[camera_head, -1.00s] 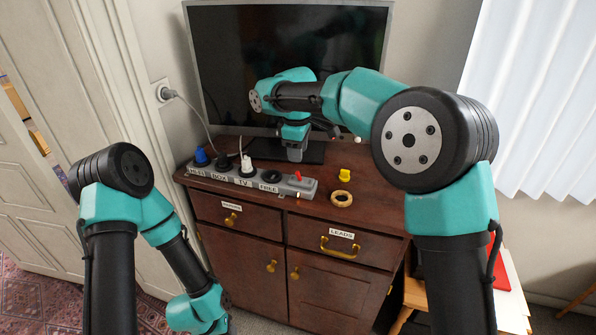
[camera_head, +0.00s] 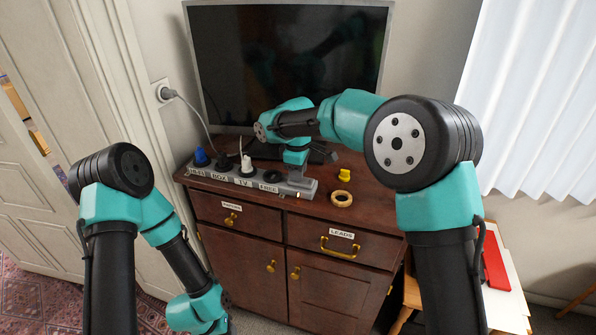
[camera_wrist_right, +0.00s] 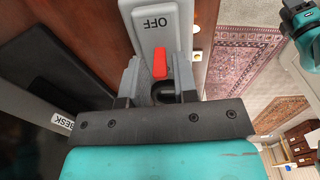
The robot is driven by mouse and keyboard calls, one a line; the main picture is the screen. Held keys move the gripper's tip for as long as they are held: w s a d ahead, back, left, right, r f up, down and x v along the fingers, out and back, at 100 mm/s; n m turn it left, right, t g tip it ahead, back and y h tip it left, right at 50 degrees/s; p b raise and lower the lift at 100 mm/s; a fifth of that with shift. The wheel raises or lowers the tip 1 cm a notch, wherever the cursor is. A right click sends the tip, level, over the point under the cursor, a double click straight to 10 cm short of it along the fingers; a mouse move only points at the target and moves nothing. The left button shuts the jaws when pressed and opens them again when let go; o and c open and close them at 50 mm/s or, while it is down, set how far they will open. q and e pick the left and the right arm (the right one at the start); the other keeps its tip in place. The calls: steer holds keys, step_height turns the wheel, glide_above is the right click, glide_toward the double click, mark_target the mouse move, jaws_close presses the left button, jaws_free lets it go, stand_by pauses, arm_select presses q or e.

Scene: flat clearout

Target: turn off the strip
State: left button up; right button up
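The grey power strip (camera_head: 232,178) lies along the front of the cabinet top, with sockets labelled along its front side. My right gripper (camera_head: 297,181) is at the strip's right end and hides the switch in the head view. In the right wrist view the red switch (camera_wrist_right: 160,64) shows between the fingertips of my right gripper (camera_wrist_right: 158,78), which are apart. The word OFF is printed on the strip (camera_wrist_right: 172,45) beyond the switch. Whether a finger touches the switch I cannot tell. My left arm hangs low at the left, its fingers out of view.
A blue plug (camera_head: 201,157) and a white plug (camera_head: 246,165) stand in the strip. A yellow piece (camera_head: 344,175) and a tan ring (camera_head: 341,198) lie right of it. The TV (camera_head: 290,65) stands behind. Drawers with brass handles (camera_head: 339,248) are below.

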jaws_close()
steer(key=shift+d, duration=0.1)
steer(key=shift+s+d+y, duration=0.1)
steer(key=shift+d+y, duration=0.15)
steer(key=shift+y, duration=0.55)
steer(key=shift+s+d+t+y, duration=0.1)
steer(key=shift+d+t+y, duration=0.15)
steer(key=shift+y, duration=0.4)
steer(key=shift+s+d+t+y, duration=0.1)
steer(key=shift+t+y, duration=0.25)
steer(key=shift+y, duration=0.3)
steer(key=shift+o, duration=1.4)
jaws_free()
steer(key=shift+r, duration=0.15)
